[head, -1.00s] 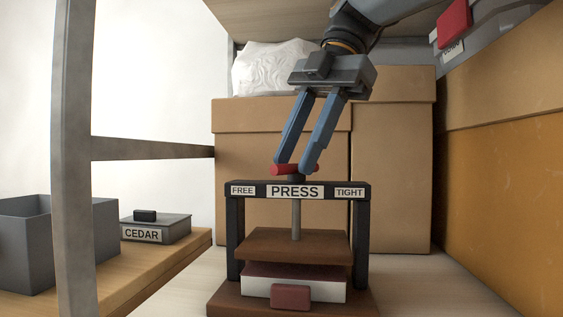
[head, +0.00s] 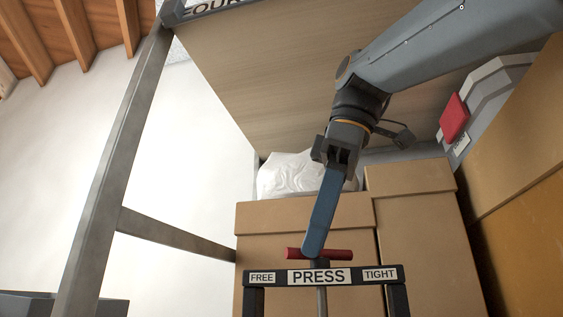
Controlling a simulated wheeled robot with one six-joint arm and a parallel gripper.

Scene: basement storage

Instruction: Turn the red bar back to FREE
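The press (head: 256,278) stands at the bottom of the head view, with a dark top beam labelled FREE at left, PRESS in the middle and TIGHT at right. The red bar (head: 339,254) sits on top of the screw (head: 322,300), just above the beam, and lies left to right across the picture. My gripper (head: 313,250) reaches down to the bar's middle. One blue finger is in front of the bar; the other is hidden behind it, so the gap between them does not show. The press's lower part is out of view.
Cardboard boxes (head: 300,218) stand close behind the press, with a white bag (head: 287,175) on top. More boxes (head: 520,130) and a grey case with a red patch (head: 454,118) are at right. A metal shelf post (head: 110,180) and a rail are at left. A shelf board (head: 270,80) hangs above.

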